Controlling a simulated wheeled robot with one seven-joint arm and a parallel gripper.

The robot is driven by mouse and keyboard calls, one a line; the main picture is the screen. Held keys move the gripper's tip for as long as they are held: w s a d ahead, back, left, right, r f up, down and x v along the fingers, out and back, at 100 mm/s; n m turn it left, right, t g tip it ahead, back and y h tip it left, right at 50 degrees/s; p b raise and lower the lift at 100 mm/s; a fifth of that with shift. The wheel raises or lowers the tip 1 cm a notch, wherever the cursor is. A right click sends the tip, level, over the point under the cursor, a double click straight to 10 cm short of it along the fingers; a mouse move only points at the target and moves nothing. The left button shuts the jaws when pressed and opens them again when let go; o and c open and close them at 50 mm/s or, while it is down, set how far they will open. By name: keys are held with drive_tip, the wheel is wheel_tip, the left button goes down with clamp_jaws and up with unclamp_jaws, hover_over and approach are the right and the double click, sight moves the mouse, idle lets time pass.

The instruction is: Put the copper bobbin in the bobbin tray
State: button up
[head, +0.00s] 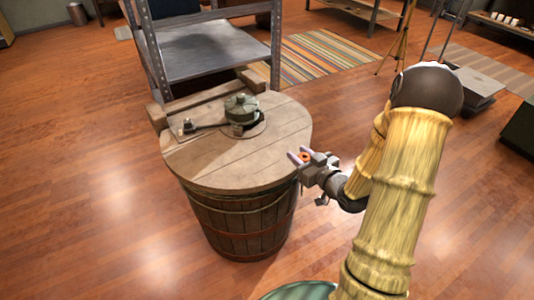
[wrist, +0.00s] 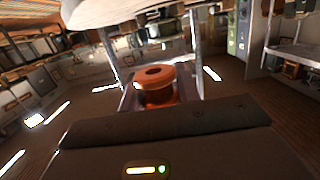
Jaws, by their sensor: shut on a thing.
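The copper bobbin (wrist: 158,90) is an orange-copper spool with a flanged top and a hole in it. It sits between the two fingers of my gripper (wrist: 160,96) in the wrist view, and the gripper is shut on it. In the head view my gripper (head: 301,156) is just off the right edge of a barrel's round wooden top, with a small orange patch of the bobbin (head: 305,157) showing between the fingers. I cannot pick out a bobbin tray in either view.
The wooden barrel (head: 240,222) carries a crank-like metal device (head: 241,109) on its top (head: 205,158). A grey metal shelf unit (head: 205,60) stands behind it. A striped rug (head: 325,55) and a tripod (head: 399,40) lie further back. Floor at left is clear.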

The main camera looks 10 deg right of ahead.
sight(274, 153)
drive_tip(key=w+a+f, duration=0.1)
drive_tip(key=w+f, duration=0.1)
drive_tip(key=w, duration=0.1)
drive_tip(key=w+a+f, duration=0.1)
drive_tip(key=w, duration=0.2)
drive_tip(key=w+a+f+b, duration=0.1)
drive_tip(key=w+f, duration=0.1)
drive_tip(key=w, duration=0.2)
drive_tip(key=shift+a+f, duration=0.3)
drive_tip(key=w+f, duration=0.1)
drive_tip(key=w+a+f, duration=0.1)
drive_tip(key=w, duration=0.1)
drive_tip(key=shift+a+f+b, duration=0.1)
drive_tip(key=shift+f+b, duration=0.1)
drive_tip(key=shift+b, duration=0.2)
drive_tip(key=shift+s, duration=0.1)
drive_tip(key=shift+f, duration=0.15)
drive_tip(key=o, duration=1)
drive_tip(key=shift+c, duration=0.2)
